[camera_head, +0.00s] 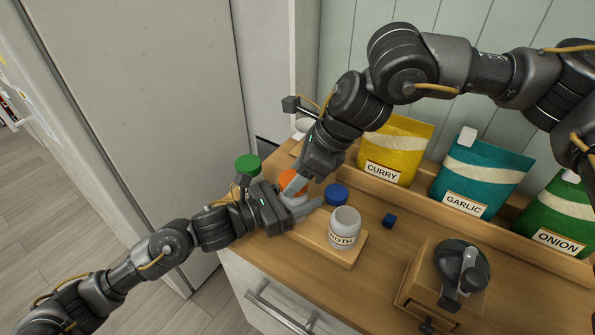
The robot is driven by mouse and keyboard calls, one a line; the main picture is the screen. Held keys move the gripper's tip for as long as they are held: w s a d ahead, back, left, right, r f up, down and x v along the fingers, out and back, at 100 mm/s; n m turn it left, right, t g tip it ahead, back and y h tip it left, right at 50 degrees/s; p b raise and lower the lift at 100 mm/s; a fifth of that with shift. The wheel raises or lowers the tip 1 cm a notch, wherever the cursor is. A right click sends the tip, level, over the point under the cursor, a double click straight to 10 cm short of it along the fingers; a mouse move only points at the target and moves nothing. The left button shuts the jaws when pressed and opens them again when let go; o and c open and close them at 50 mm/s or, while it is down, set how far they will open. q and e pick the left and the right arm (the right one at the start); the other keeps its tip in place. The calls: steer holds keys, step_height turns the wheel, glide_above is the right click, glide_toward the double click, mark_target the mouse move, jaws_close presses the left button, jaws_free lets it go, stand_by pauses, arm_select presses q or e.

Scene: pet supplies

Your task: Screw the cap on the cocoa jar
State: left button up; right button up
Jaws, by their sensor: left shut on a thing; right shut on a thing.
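An orange cap (292,176) sits at the top of a mostly hidden white jar (293,199) on the left part of the wooden counter. My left gripper (302,202) reaches in from the left and is shut on this jar. My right gripper (298,182) comes down from the upper right and is shut on the orange cap. The jar's label is hidden, so I cannot read whether it says cocoa. The grippers also hide whether the cap is seated straight.
An open white jar (344,226), its label ending in "OTH", stands on a wooden board (341,251). Nearby are a blue cap (336,194), a small dark blue cube (389,220), a green lid (248,164) and a grinder (461,267). Curry (402,144), garlic (478,173) and onion (563,220) pouches line the back.

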steer(key=shift+f, duration=0.5)
stand_by(0.3)
